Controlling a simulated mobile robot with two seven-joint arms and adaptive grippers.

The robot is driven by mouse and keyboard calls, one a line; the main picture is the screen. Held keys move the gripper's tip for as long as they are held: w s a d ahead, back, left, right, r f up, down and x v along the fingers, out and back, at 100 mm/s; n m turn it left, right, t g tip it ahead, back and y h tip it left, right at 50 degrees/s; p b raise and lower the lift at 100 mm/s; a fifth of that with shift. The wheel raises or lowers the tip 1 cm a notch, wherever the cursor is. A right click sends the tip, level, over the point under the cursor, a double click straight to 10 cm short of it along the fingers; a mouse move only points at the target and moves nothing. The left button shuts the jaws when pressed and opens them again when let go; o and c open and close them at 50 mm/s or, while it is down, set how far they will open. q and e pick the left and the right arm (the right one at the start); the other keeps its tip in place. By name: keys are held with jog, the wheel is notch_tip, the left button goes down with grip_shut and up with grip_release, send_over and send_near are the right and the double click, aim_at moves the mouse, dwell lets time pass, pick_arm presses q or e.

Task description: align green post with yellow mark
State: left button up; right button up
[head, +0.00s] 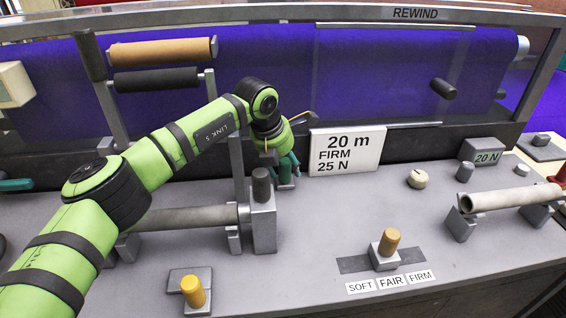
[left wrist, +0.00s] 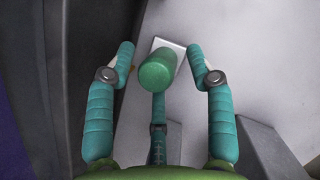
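In the head view my left gripper (head: 284,161) points down over a small grey base (head: 286,183) and mostly hides the post. My right gripper is out of view.
A sign (head: 346,151) reading "20 m FIRM 25 N" stands just right of my gripper. A grey upright block (head: 263,222) stands close in front. An orange knob (head: 389,241) sits above the SOFT, FAIR, FIRM labels. The counter between them has clear room.

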pick_arm(q)
jog(key=shift+a+r, duration=0.1)
jog(key=shift+r, duration=0.25)
jog(key=v, duration=1.1)
jog(key=shift+s+r, duration=0.2)
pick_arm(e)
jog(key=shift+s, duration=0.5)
pick_arm(q)
jog(key=shift+a, duration=0.1)
